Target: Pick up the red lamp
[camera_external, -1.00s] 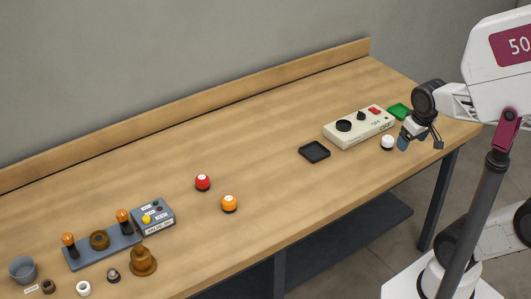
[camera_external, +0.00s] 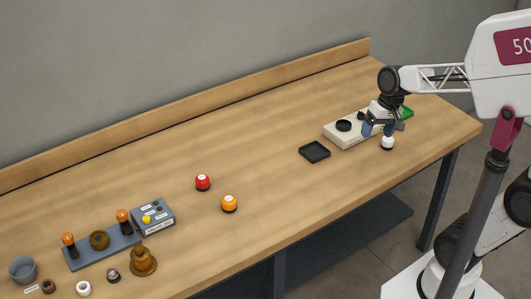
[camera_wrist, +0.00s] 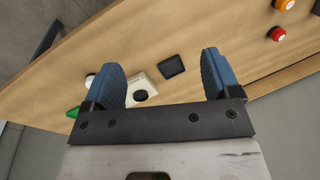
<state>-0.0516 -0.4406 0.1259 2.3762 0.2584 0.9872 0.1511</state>
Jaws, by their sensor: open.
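The red lamp (camera_external: 203,183) stands upright on the table, a round red dome with a pale top and dark base, left of the table's middle. In the wrist view the red lamp (camera_wrist: 278,34) is near the upper right corner. My gripper (camera_external: 378,129) is open and empty over the cream box at the right end of the table, well to the right of the lamp.
An orange lamp (camera_external: 229,204) stands close to the red one, at its lower right. A grey button box (camera_external: 154,217) stands left. The middle is clear.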

